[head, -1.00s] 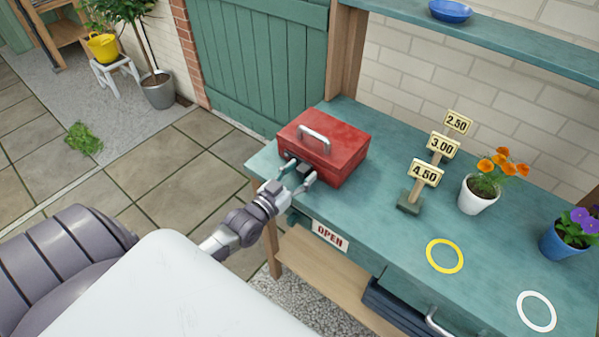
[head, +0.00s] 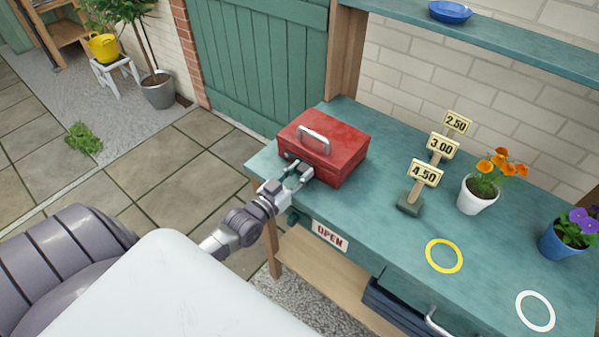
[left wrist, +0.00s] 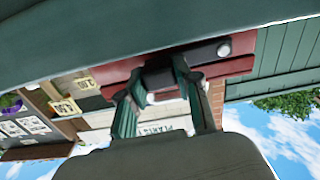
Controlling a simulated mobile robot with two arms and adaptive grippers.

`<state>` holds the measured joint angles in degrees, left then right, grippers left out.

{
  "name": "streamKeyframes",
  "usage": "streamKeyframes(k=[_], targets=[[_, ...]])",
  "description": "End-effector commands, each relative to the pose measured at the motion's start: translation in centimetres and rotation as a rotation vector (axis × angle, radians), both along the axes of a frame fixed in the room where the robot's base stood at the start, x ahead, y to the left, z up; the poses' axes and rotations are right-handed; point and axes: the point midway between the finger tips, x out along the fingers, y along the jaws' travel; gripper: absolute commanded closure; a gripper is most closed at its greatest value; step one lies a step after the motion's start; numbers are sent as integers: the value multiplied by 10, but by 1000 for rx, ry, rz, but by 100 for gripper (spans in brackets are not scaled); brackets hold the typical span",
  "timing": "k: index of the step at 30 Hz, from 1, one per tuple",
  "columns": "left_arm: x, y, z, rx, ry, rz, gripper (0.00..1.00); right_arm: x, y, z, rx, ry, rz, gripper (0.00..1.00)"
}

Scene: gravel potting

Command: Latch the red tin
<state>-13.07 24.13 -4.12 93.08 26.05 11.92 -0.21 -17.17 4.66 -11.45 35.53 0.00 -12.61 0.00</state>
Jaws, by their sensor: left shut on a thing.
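The red tin (head: 335,145) stands on the left end of the teal bench, its lid down and its silver handle (head: 314,140) on top. My left gripper (head: 300,174) is at the tin's front face, its fingers closed on the latch there. In the left wrist view the tin (left wrist: 238,67) shows as a red band, with the fingers (left wrist: 162,82) against its front. The fingers hide most of the latch, so I cannot tell whether it is fastened. My right gripper is out of view.
On the bench (head: 345,208), price signs (head: 425,172), a white pot of orange flowers (head: 479,195) and a blue pot (head: 566,240) stand to the right. A yellow ring (head: 444,256) and a white ring (head: 536,311) mark the top. An OPEN sign (head: 330,236) is on the front edge.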

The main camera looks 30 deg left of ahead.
Motion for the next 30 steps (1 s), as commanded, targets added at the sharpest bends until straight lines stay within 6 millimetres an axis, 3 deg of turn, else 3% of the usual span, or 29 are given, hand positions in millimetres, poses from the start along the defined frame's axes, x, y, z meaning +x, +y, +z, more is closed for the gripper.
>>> streamKeyframes(k=[15, 30], targets=[[1, 8, 31, -409, 34, -1, 100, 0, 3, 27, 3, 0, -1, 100], [2, 31, 54, -882, 70, -1, 100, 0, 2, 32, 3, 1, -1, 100]])
